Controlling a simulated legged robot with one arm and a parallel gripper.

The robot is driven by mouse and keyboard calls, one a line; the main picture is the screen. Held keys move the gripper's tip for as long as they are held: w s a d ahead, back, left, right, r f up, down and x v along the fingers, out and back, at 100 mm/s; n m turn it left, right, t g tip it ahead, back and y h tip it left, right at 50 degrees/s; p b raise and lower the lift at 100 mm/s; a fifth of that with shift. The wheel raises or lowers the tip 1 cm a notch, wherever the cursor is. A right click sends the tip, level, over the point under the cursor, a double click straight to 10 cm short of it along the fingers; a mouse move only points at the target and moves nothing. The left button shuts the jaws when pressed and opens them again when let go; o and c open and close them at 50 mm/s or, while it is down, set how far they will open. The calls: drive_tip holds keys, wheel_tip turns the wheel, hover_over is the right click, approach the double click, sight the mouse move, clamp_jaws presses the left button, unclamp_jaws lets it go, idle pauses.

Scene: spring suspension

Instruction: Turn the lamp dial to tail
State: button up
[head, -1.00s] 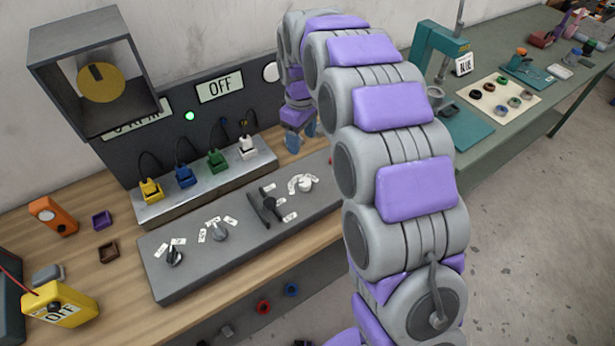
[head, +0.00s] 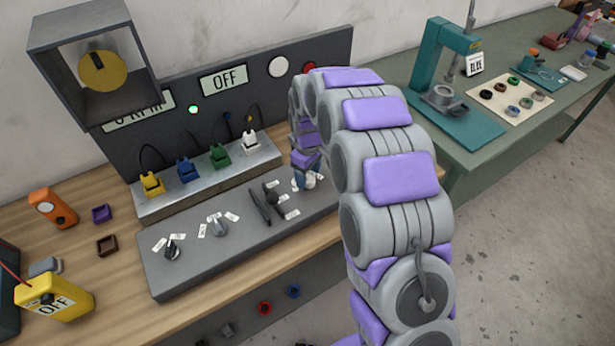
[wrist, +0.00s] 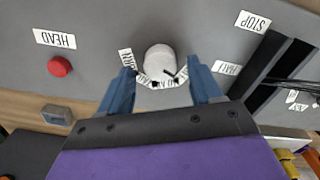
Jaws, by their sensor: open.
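The lamp dial is a pale round knob (wrist: 160,60) at the right end of the grey control panel (head: 200,262), ringed by small white labels. A short dark mark shows on its lower right side in the wrist view. In the head view the dial (head: 311,180) is partly hidden by my gripper (head: 300,184). In the wrist view my gripper (wrist: 161,74) is open, with one blue finger on each side of the knob. Gaps show between the fingers and the knob; contact cannot be told. The label words around the dial are too small to read surely.
A red button (wrist: 60,66) beside a HEAD label lies left of the dial in the wrist view.

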drive_tip(key=shift+f, duration=0.55)
drive_tip(key=shift+a, duration=0.1)
drive_tip(key=c, duration=1)
drive_tip(key=shift+c, duration=0.2)
